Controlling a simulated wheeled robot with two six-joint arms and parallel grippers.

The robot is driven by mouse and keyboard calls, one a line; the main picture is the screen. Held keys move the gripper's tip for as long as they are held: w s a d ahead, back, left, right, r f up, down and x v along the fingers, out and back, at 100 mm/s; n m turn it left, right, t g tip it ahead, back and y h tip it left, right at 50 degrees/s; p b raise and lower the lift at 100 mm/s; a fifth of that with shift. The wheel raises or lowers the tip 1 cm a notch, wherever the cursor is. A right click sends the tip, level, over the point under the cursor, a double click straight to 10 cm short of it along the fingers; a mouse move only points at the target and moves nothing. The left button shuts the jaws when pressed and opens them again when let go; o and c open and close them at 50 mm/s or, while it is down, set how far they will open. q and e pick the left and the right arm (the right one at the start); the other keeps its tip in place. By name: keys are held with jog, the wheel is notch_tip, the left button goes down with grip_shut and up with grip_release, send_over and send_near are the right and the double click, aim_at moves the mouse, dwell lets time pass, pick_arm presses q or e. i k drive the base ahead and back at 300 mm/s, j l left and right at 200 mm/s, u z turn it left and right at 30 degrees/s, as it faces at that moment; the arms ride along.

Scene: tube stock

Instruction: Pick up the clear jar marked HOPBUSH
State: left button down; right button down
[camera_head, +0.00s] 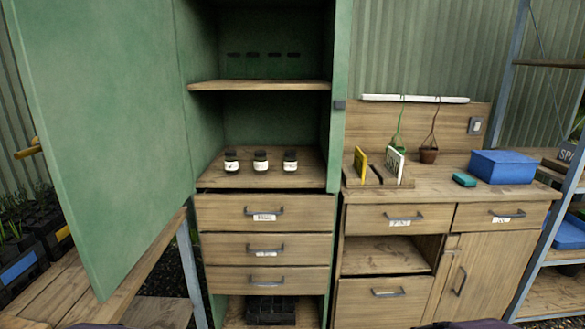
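Three small jars with dark lids and white labels stand upright in a row on the lower shelf of the open green cabinet. They are the left jar (231,162), the middle jar (261,161) and the right jar (290,161). The label writing is too small to read, so I cannot tell which one is marked HOPBUSH. Neither of my grippers shows. Only dark parts, perhaps of my own arms, show at the bottom edge.
The green cabinet door (105,130) stands open on the left. An empty wooden shelf (262,86) is above the jars; closed drawers (265,212) are below. On the right, a wooden counter (440,184) holds a blue box (502,166). A wooden bench (80,285) is at lower left.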

aim_at(290, 160)
jog(key=i+l+u, duration=0.3)
jog(key=u, duration=0.2)
jog(key=i+l+u, duration=0.2)
jog(key=l+u, duration=0.15)
jog(key=u, duration=0.15)
